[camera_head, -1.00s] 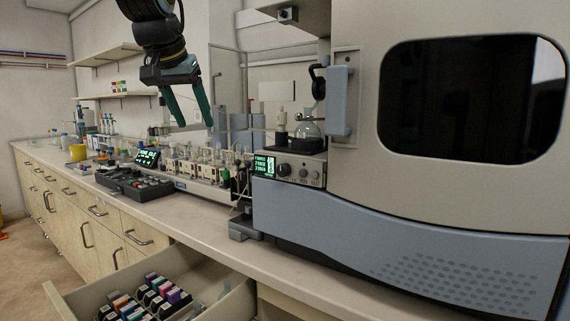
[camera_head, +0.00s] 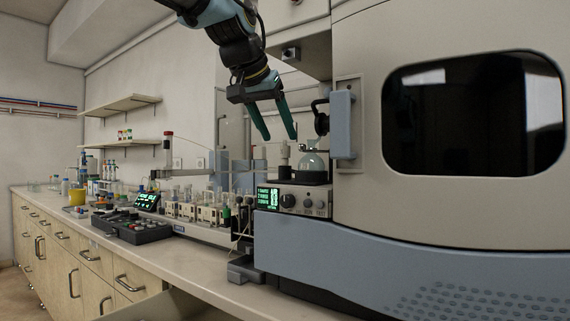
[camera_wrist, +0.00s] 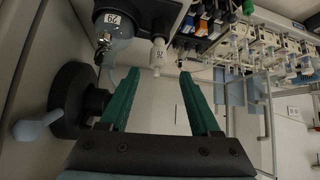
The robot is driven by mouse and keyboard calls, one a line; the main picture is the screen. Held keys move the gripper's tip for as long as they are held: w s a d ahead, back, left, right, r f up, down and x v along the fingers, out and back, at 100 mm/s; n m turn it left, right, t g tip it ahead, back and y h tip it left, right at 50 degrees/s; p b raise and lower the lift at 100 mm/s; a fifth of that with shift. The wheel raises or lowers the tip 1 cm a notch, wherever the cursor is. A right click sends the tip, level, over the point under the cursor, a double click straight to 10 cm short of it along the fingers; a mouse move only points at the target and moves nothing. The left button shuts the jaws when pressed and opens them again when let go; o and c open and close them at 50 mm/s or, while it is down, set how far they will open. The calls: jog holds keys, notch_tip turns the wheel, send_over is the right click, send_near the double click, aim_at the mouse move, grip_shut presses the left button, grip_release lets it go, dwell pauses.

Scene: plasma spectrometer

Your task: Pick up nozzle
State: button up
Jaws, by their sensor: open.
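The nozzle (camera_head: 284,153) looks like a small white upright piece on the black-topped ledge of the instrument, left of a round glass flask (camera_head: 311,162). I cannot tell whether a fingertip touches the nozzle.
The flask also shows in the wrist view (camera_wrist: 118,45), close to one finger. A dark round part on a blue-grey door (camera_head: 343,125) is close on the right. A sampler with several bottles (camera_head: 205,213) stands on the bench to the left.

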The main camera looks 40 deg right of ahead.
aim_at(284, 143)
jog(key=x, duration=0.4)
jog(key=shift+d+f, duration=0.3)
jog(key=shift+c, duration=0.2)
grip_shut()
